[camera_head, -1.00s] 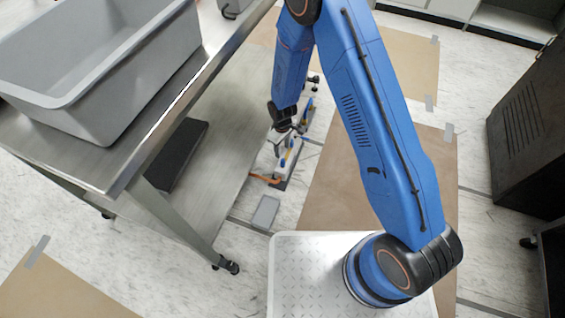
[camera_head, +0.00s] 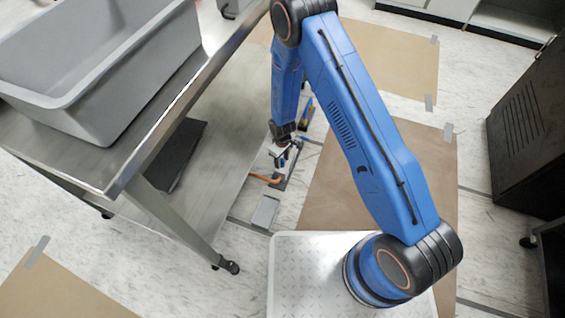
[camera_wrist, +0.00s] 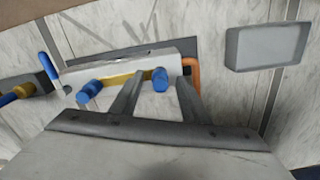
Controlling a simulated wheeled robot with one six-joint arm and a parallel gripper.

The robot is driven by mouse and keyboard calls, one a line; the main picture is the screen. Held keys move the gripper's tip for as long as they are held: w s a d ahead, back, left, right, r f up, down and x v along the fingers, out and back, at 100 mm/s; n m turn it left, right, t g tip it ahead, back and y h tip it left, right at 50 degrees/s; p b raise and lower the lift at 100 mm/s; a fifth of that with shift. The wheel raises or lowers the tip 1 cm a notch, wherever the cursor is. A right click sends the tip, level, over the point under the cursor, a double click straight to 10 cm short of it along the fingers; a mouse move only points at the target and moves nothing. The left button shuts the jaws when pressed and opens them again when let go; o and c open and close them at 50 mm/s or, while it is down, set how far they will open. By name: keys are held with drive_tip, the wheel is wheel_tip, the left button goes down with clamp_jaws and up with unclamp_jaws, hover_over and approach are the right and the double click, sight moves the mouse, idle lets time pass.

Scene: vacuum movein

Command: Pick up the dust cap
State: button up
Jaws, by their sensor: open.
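In the wrist view, a blue cap (camera_wrist: 160,80) on a yellow fitting shows between the two finger tips of my gripper (camera_wrist: 158,84). The fingers are apart, with open space beside the cap, and I cannot tell how deep it lies between them. A second blue cap (camera_wrist: 90,88) is just left of the fingers, on the same pale block (camera_wrist: 120,70). Which one is the dust cap I cannot tell. In the head view, my gripper (camera_head: 284,150) is low beside the bench, over the hardware on the floor, and hides most of it.
An orange curved piece (camera_wrist: 193,72) is right of the block. A grey rectangular tray (camera_wrist: 267,46) lies on the floor farther right. Another fitting (camera_wrist: 25,92) with blue ends is at left. The steel bench (camera_head: 215,130) with a grey tub (camera_head: 130,75) stands close on the left.

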drive_tip(key=shift+f, duration=0.35)
clamp_jaws()
